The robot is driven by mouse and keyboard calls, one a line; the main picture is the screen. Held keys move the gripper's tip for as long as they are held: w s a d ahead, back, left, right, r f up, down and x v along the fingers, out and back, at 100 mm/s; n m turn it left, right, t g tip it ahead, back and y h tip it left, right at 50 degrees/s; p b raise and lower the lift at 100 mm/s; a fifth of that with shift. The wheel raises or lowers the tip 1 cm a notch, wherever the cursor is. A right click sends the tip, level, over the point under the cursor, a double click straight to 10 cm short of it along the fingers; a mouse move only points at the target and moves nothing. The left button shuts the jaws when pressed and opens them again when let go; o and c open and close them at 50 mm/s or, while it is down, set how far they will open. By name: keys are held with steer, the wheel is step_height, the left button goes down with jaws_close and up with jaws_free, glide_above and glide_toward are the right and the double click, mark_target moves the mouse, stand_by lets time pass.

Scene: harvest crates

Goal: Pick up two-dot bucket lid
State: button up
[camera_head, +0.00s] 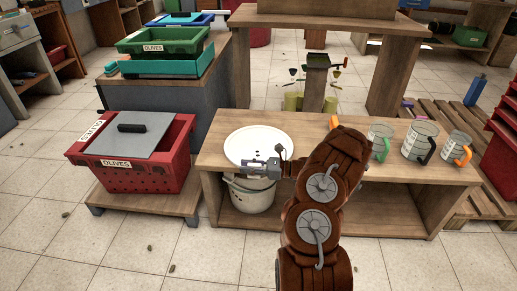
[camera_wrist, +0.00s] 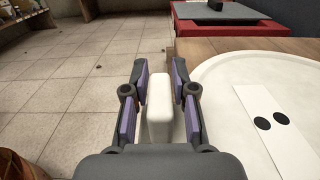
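The two-dot bucket lid (camera_head: 258,143) is a round white disc that shows above a white bucket (camera_head: 251,194) at the bench's front left. In the wrist view the lid (camera_wrist: 225,85) fills the right side, with a white label bearing two black dots. A white upright tab (camera_wrist: 160,105) stands at its near edge. My gripper (camera_head: 258,168) is at the lid's front edge, pointing left. In the wrist view its fingers (camera_wrist: 160,72) stand on both sides of the tab, with the far pads close against it. The gripper appears shut on the tab.
A red crate marked OLIVES (camera_head: 152,178) with a grey lid (camera_head: 130,134) stands left of the bench. Several clear mugs (camera_head: 419,142) stand on the wooden bench (camera_head: 310,128) to the right. A green crate (camera_head: 163,42) is behind left. Tiled floor is open in front.

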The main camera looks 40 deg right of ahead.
jaws_close()
